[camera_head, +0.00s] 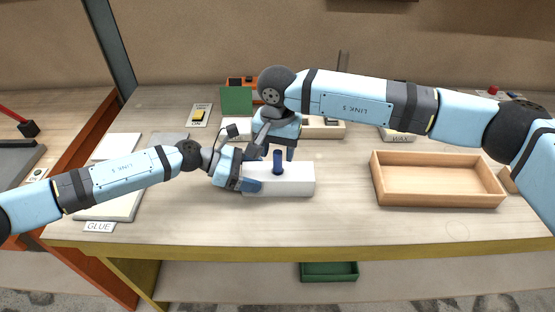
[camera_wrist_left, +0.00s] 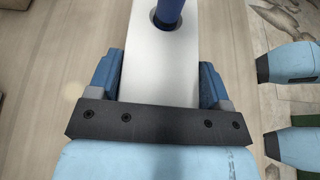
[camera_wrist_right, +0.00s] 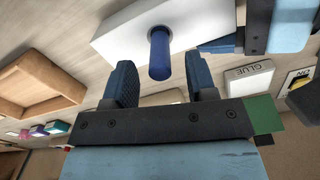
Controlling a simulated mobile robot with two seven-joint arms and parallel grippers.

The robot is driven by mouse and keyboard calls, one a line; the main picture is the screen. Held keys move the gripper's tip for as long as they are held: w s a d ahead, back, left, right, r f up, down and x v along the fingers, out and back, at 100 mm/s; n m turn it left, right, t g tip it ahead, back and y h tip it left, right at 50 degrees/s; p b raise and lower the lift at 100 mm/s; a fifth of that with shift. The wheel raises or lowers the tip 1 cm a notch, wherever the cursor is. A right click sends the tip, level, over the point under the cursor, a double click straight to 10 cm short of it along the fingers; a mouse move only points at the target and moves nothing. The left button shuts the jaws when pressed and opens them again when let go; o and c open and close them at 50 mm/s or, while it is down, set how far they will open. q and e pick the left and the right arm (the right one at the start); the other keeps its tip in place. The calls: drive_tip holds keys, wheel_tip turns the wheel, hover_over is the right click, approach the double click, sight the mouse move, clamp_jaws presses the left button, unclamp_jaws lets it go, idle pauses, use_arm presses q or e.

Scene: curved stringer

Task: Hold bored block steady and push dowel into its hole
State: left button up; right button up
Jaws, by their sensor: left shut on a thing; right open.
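The white bored block (camera_head: 297,181) lies on the bench in the head view. My left gripper (camera_head: 250,174) is shut on its left end; in the left wrist view (camera_wrist_left: 157,80) its fingers lie along both sides of the block (camera_wrist_left: 160,60). The blue dowel (camera_head: 278,162) stands upright in the block's hole, with much of its length sticking out. In the left wrist view the dowel (camera_wrist_left: 168,12) sits inside the dark hole rim. My right gripper (camera_head: 274,148) is open and empty by the dowel. In the right wrist view the dowel (camera_wrist_right: 160,54) shows just beyond the gap between its fingertips (camera_wrist_right: 160,72).
An empty wooden tray (camera_head: 437,198) stands to the right on the bench. A green panel (camera_head: 236,99) and small labelled items stand behind. The bench front is clear.

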sight(243, 171)
wheel_tip(243, 171, up, 8)
drive_tip(key=shift+f, duration=0.15)
use_arm(q)
drive_tip(key=o, duration=1.2)
drive_tip(key=shift+c, duration=0.2)
drive_tip(key=shift+a, duration=0.1)
drive_tip(key=shift+v, duration=2.45)
